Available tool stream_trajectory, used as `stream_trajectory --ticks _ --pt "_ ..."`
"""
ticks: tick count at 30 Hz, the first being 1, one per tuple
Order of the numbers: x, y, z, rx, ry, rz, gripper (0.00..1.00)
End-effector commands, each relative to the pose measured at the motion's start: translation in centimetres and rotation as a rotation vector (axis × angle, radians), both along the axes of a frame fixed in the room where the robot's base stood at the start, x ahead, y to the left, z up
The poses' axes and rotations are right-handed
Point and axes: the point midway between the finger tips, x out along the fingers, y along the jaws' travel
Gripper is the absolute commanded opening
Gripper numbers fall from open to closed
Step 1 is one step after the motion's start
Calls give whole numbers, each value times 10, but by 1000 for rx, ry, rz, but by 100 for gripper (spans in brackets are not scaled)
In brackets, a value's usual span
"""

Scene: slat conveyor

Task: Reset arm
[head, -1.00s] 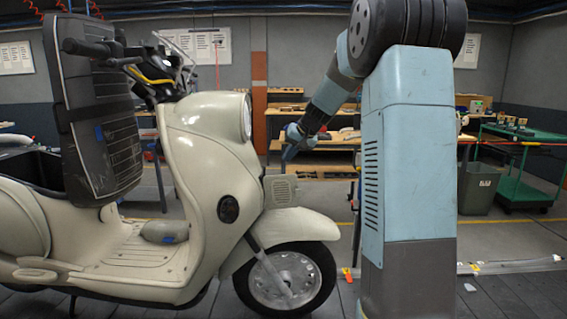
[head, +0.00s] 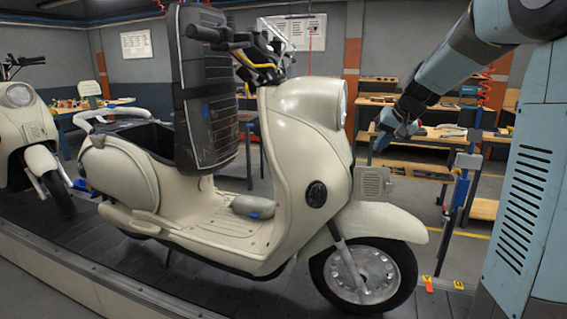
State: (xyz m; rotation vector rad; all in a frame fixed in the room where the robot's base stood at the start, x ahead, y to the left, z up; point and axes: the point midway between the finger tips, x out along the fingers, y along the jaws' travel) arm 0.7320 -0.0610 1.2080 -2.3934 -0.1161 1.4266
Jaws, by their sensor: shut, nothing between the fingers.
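My gripper (head: 377,142) is at the end of my blue and black arm, right of centre in the head view. It points down and to the left and is shut and empty. It hangs in front of the back workbenches, just right of the cream scooter's (head: 308,140) headlight and above its front fender. It looks apart from the scooter. My arm's upper links reach up to the top right corner, beside my blue column.
The scooter stands on the dark slat conveyor (head: 130,262), a black case (head: 205,120) upright on it. A second cream scooter (head: 28,140) is at the far left. Workbenches (head: 440,137) line the back. A blue post (head: 460,195) stands right of the front wheel.

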Motion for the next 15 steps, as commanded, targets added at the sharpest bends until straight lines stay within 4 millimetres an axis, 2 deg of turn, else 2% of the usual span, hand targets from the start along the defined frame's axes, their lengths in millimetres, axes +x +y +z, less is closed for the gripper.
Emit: stream_trajectory --ticks 1,6,15 --pt "-18 9 6 -18 0 11 0" --pt "-75 31 15 -77 13 37 0" --pt "-175 56 16 -177 22 74 0"
